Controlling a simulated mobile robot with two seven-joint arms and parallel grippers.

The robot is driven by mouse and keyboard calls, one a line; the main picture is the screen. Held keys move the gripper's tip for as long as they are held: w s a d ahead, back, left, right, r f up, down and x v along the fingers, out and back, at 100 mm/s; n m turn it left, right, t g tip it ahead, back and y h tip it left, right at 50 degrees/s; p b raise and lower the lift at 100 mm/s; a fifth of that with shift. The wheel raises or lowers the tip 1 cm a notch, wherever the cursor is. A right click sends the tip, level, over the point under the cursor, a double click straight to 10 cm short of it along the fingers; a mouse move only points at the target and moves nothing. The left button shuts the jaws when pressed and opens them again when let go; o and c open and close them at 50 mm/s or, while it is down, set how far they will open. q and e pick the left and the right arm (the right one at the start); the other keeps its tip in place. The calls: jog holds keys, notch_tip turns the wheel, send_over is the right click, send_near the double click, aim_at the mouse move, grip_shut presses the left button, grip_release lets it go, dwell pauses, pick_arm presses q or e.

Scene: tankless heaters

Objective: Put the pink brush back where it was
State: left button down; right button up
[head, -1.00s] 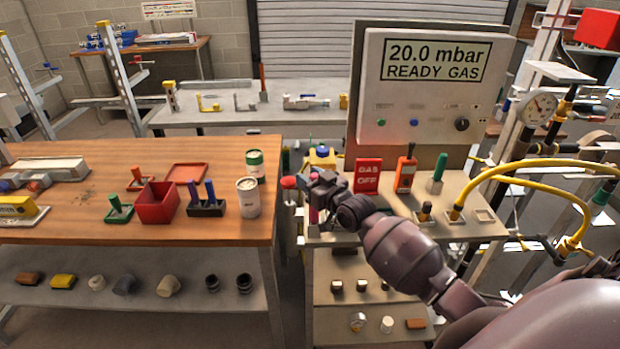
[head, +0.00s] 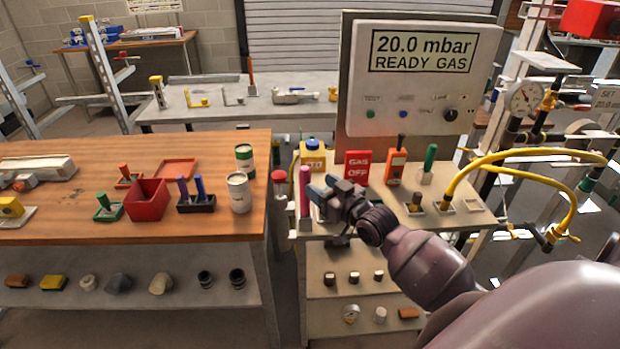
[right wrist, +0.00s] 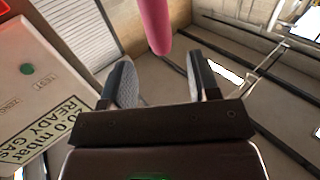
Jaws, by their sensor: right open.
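The pink brush (head: 304,190) stands upright at the left front corner of the small gas bench (head: 462,214). My right gripper (head: 318,192) is just to the right of the brush in the head view. In the right wrist view the right gripper (right wrist: 158,75) is open and empty, and the pink brush (right wrist: 154,25) lies ahead of the fingertips, apart from them. My left gripper is not in view.
A red GAS OFF sign (head: 357,166), an orange-bodied tool (head: 396,167) and a green-handled tool (head: 429,160) stand behind my right gripper. A red-topped post (head: 279,177) stands left of the brush. A yellow hose (head: 540,153) arches at the right.

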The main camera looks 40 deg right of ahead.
jog(key=s+a+f+g+h, duration=0.1)
jog(key=s+a+f+g, duration=0.2)
jog(key=s+f, duration=0.7)
jog(key=s+a+f+g+h, duration=0.1)
jog(key=s+a+f+g, duration=0.2)
jog(key=s+a+f, duration=0.5)
jog(key=s+f, duration=0.1)
jog(key=s, duration=0.3)
jog(key=shift+f, duration=0.4)
